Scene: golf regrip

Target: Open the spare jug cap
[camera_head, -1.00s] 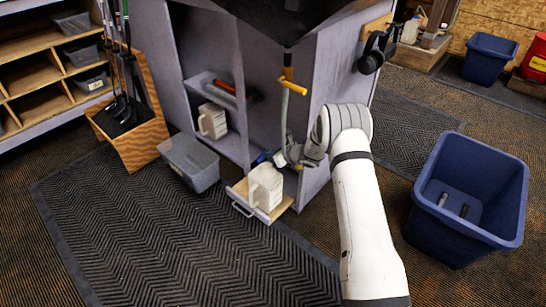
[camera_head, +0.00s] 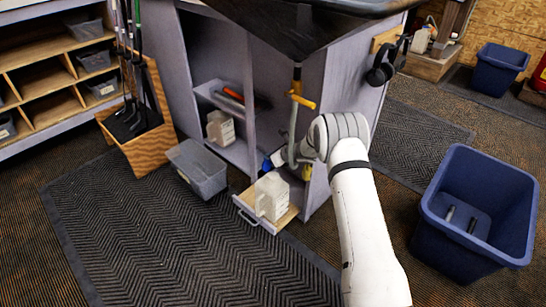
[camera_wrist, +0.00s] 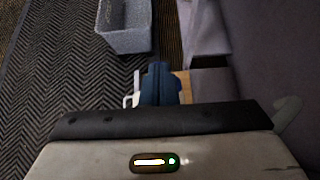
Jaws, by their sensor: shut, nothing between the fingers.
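A white jug (camera_head: 272,197) stands upright on a pulled-out wooden drawer (camera_head: 285,218) at the cabinet's foot. A second white jug (camera_head: 221,128) stands on the cabinet's lower shelf. I cannot make out a cap on either jug or tell which is the spare. My gripper (camera_head: 276,160) is above and just behind the drawer jug, apart from it. In the wrist view my dark fingers (camera_wrist: 158,82) are together and empty, with a white handle-like edge (camera_wrist: 128,101) beside them. They hide most of what lies beyond.
A grey bin (camera_head: 197,168) stands left of the drawer. The cabinet wall and a hanging hose with a yellow handle (camera_head: 302,101) are close to my arm. A blue tub (camera_head: 475,215) stands at right. The black mat (camera_head: 150,235) is clear in front.

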